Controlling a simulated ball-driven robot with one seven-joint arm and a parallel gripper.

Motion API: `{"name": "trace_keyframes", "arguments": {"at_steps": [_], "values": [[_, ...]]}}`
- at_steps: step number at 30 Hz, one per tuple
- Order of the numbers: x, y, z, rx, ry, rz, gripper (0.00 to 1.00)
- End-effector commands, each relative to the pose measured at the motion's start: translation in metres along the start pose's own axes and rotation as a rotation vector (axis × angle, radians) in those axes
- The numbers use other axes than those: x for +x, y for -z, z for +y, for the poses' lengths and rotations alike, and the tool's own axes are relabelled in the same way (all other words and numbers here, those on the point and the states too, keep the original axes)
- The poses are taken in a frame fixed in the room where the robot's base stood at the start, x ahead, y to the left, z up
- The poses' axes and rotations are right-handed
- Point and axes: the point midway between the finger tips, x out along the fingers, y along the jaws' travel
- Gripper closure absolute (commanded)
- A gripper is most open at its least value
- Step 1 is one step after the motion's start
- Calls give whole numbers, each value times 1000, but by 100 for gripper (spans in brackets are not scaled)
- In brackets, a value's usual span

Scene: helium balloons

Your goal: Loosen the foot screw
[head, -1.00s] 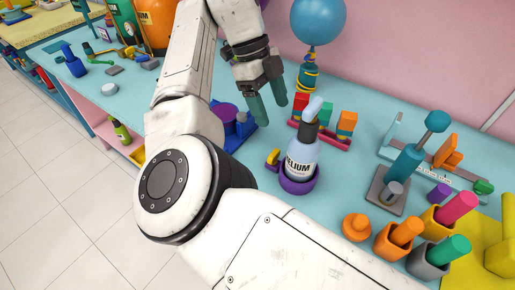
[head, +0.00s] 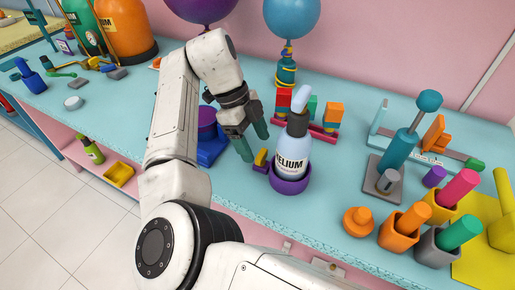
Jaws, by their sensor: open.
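My gripper (head: 256,147) hangs over the light blue bench with its two teal fingers apart and nothing between them. It is just left of a HELIUM bottle (head: 291,155) standing in a purple cup (head: 290,185). A blue block with a purple round top (head: 207,122) stands left of the gripper, partly hidden by my arm. A teal post with a ball top (head: 401,145) leans on a grey base plate (head: 378,187) at right, with a short grey cylinder (head: 388,180) at its foot. I cannot tell for certain which part is the foot screw.
Coloured blocks (head: 333,114) stand in a pink rack behind the bottle. A blue balloon (head: 292,18) floats over a teal weight.

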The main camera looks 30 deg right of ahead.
Motion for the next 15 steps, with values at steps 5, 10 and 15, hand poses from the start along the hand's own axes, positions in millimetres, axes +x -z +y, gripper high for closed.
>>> {"name": "trace_keyframes", "arguments": {"at_steps": [5,10,15], "values": [[21,0,1,-1,-1,1,28],[28,0,0,0,0,0,28],[29,0,0,0,0,0,28]]}}
